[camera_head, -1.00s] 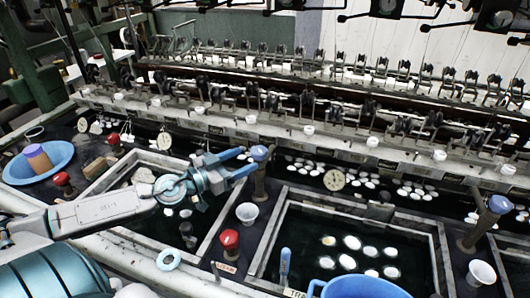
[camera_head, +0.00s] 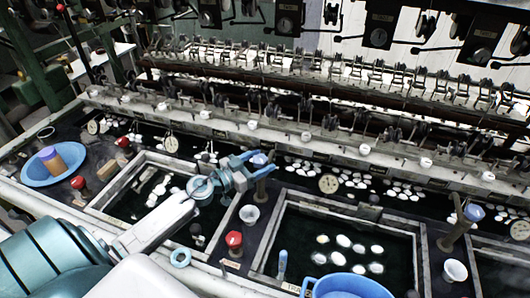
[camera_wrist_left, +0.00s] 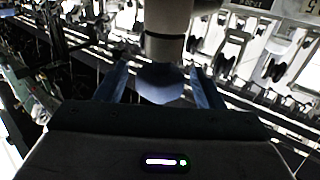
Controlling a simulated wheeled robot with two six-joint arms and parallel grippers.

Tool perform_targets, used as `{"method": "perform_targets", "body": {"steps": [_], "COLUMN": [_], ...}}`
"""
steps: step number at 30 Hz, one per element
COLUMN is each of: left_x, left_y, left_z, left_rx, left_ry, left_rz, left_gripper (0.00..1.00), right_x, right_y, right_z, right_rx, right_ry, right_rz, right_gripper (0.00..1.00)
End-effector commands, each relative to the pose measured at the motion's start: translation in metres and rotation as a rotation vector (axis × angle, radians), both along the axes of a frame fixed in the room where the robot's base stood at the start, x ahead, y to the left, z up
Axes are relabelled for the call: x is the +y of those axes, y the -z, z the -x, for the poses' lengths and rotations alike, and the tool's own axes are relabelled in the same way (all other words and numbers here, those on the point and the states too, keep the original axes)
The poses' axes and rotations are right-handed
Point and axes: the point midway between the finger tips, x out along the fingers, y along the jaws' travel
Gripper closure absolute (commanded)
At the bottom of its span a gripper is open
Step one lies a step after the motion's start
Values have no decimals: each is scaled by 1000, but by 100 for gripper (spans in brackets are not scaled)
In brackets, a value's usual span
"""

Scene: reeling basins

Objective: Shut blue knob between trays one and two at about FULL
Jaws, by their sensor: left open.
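The blue knob (camera_head: 258,160) tops a brown post on the dark strip between the left tray (camera_head: 113,184) and the middle tray (camera_head: 424,262). My left gripper (camera_head: 258,165) is open at this knob, its blue fingers on either side of it. In the left wrist view the knob (camera_wrist_left: 160,84) lies between the two spread fingers, with dark gaps at both sides. The knob's pointer or markings cannot be read. My right gripper is not in view.
A white cup (camera_head: 249,214) and a red knob (camera_head: 234,239) stand just in front of the post. A round dial (camera_head: 329,184) stands to its right. Another blue knob (camera_head: 473,212) is far right. A blue pot (camera_head: 345,286) is at the front.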

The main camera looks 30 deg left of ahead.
Motion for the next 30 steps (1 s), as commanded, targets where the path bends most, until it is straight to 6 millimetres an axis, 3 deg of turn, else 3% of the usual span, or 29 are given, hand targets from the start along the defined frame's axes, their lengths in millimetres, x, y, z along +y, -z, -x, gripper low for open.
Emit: {"method": "perform_targets", "body": {"steps": [6, 17, 24, 30], "left_x": [-7, -8, -8, -8], "left_y": [-1, 1, 1, 1], "left_z": [-19, -22, -22, -22], "left_rx": [-2, 1, 0, 0], "left_ry": [-2, -1, -1, 10], "left_rz": [1, -1, -1, 0], "left_gripper": [38, 38, 82, 82], "right_x": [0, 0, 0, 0], "right_y": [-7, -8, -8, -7], "right_z": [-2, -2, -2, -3], "right_rx": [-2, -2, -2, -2], "right_ry": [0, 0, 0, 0], "right_rz": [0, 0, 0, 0], "right_gripper": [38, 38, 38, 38]}}
